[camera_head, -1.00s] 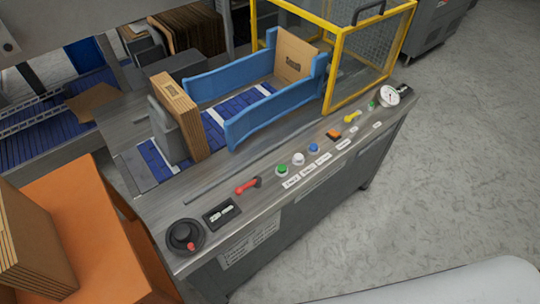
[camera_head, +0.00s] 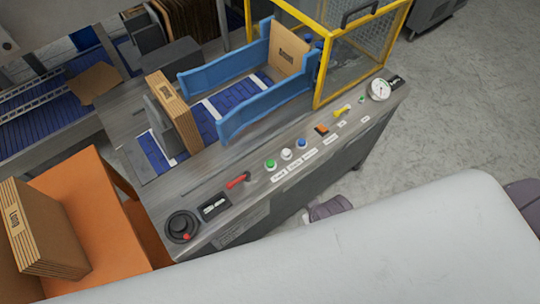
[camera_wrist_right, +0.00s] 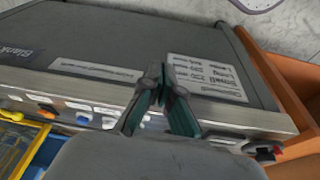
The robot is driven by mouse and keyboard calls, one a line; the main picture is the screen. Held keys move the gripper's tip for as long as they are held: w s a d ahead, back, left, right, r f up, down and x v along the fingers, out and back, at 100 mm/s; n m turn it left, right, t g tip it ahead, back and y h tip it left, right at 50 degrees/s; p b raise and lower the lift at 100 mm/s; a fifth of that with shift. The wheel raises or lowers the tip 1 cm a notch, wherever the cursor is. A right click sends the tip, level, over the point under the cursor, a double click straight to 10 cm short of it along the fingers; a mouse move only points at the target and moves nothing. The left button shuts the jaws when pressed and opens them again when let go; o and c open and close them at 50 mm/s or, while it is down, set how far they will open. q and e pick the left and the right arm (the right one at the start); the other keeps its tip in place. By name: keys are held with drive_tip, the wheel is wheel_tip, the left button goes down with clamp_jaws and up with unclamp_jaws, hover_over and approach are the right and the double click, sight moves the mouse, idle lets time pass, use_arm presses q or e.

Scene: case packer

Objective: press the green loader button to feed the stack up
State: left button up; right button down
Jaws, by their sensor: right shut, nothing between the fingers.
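The green button (camera_head: 270,165) sits on the machine's sloped control panel, in a row with a white button (camera_head: 287,154) and a blue button (camera_head: 302,143). My right gripper (camera_wrist_right: 164,72) is shut and empty in front of the panel's front face, in the right wrist view. That view also shows the blue button (camera_wrist_right: 83,118) and the white button (camera_wrist_right: 108,122); the fingers seem to hide the green one. A stack of cardboard blanks (camera_head: 172,108) stands upright on the blue belt. My left gripper is not in view.
A red lever (camera_head: 238,181) and black knob (camera_head: 182,226) lie left of the buttons. An orange switch (camera_head: 321,130), yellow lever (camera_head: 342,111) and gauge (camera_head: 380,90) lie right. A yellow guard frame (camera_head: 317,88) rises behind. An orange table (camera_head: 100,225) holds more cardboard.

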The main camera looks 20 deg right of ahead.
drive_tip(key=w+a+r+n+t+y+p, duration=0.1)
drive_tip(key=w+a+r+n+t+p, duration=0.15)
drive_tip(key=w+a+r, duration=0.4)
drive_tip(key=w+a+r+n+t+y+p, duration=0.1)
drive_tip(key=w+a+r+n+y+p, duration=0.2)
drive_tip(key=r, duration=0.6)
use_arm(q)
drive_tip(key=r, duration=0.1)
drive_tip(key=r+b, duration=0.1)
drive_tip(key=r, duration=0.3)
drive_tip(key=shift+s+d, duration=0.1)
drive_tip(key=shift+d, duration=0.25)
use_arm(e)
drive_tip(key=n+t, duration=0.1)
drive_tip(key=n, duration=0.7)
hover_over(272, 164)
wheel_tip(272, 164, down, 6)
drive_tip(key=shift+m, duration=0.25)
wheel_tip(272, 164, down, 8)
drive_tip(key=b, duration=0.8)
use_arm(q)
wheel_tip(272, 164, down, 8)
drive_tip(key=shift+b, duration=0.3)
use_arm(e)
drive_tip(key=shift+f, duration=0.45)
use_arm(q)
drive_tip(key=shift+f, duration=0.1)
